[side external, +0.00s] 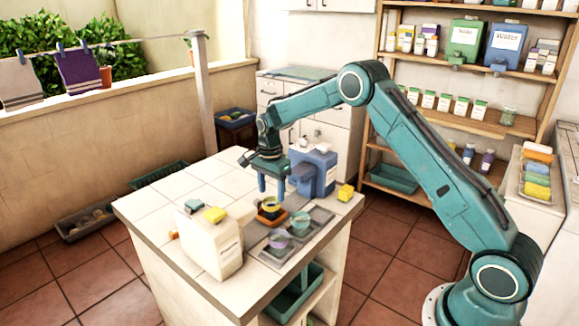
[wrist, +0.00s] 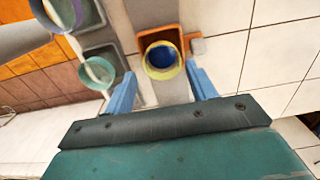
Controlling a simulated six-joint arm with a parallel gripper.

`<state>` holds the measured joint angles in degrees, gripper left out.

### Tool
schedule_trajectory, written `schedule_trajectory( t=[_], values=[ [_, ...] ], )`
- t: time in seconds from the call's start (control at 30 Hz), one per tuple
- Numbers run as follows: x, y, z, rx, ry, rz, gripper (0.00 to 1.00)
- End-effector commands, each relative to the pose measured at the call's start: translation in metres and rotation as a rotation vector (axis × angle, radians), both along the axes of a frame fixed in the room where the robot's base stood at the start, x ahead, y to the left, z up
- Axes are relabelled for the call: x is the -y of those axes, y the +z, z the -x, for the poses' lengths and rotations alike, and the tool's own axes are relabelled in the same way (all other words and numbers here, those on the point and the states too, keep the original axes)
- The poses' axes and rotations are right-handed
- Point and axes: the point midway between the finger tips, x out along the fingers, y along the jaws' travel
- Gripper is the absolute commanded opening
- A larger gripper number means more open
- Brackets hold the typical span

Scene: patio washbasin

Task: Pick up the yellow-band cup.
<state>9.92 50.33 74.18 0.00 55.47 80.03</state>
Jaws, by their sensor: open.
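The yellow-band cup (side external: 270,204) sits in a small orange square holder (side external: 270,217) on the island counter. In the wrist view the cup (wrist: 163,60) shows a yellow rim and a blue inside, within the orange holder (wrist: 172,33). My gripper (side external: 272,194) is open and points down just above the cup. In the wrist view its two blue fingers (wrist: 161,72) stand to either side of the cup's near edge, with nothing held between them. The cup's lower part is hidden by the holder.
A teal-rimmed cup (side external: 300,221) and a lavender cup (side external: 278,239) stand close by in grey trays. The counter's back left tiles are clear.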

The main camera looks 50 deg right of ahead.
Motion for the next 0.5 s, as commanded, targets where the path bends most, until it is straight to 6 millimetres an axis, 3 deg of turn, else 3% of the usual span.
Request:
schedule_trajectory(
  t=[0.27, 0.5],
  values=[
    [0.0, -0.008, -0.001, -0.002, 0.0, 0.0, 0.56],
    [0.0, -0.035, -0.003, -0.003, 0.0, 0.0, 0.56]
  ],
)
